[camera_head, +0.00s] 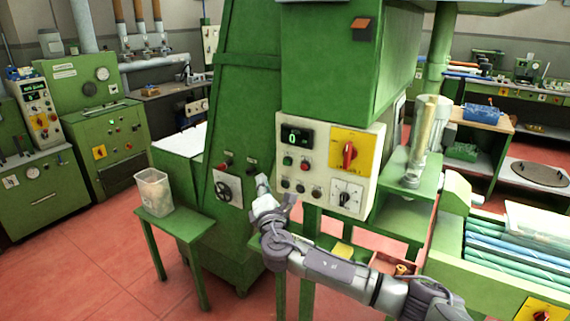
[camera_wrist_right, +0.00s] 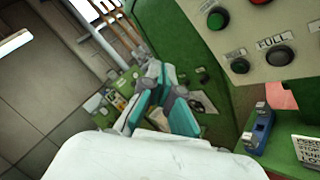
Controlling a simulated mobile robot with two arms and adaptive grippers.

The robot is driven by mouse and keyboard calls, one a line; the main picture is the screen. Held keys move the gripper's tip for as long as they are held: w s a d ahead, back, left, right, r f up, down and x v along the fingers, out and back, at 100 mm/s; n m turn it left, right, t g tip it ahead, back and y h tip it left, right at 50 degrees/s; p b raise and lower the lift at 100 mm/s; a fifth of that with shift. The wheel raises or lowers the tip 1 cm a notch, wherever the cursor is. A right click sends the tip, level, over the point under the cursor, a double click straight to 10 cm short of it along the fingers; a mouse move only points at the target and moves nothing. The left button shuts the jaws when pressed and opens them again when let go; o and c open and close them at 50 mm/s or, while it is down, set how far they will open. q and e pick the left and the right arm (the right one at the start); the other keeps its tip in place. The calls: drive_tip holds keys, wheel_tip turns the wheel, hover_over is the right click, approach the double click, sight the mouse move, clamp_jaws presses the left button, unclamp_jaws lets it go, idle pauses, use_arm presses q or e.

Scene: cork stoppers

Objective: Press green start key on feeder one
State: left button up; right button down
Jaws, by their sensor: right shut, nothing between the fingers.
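A cream control panel (camera_head: 328,168) on a tall green machine carries a display, a yellow plate with a red rotary switch, a dial and several buttons. A green key (camera_head: 287,160) sits at its upper left, beside a red button (camera_head: 304,165). My right gripper (camera_head: 263,181) is shut and empty, left of the panel's lower left corner, apart from the green key. Its fingers also show in the wrist view (camera_wrist_right: 157,85).
A clear bin (camera_head: 153,192) stands on a small green table (camera_head: 177,222) at left.

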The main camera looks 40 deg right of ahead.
sight(286, 162)
drive_tip(key=shift+w+d+b, duration=0.45)
drive_tip(key=shift+w+d, duration=0.1)
drive_tip(key=shift+d, duration=0.8)
drive_tip(key=shift+w+d+b, duration=0.5)
drive_tip(key=shift+d, duration=0.8)
drive_tip(key=shift+w+d+b, duration=0.45)
drive_tip(key=shift+w+d, duration=0.1)
drive_tip(key=shift+d, duration=0.8)
drive_tip(key=shift+d+f, duration=0.1)
drive_tip(key=shift+d, duration=0.05)
drive_tip(key=shift+w+d+b, duration=0.15)
drive_tip(key=shift+d+b, duration=0.05)
drive_tip(key=shift+b, duration=0.1)
drive_tip(key=shift+w+d+b, duration=0.15)
drive_tip(key=shift+d+b, duration=0.2)
drive_tip(key=shift+d, duration=0.1)
drive_tip(key=shift+a, duration=0.1)
drive_tip(key=shift+s+a+p, duration=0.35)
drive_tip(key=shift+a, duration=0.35)
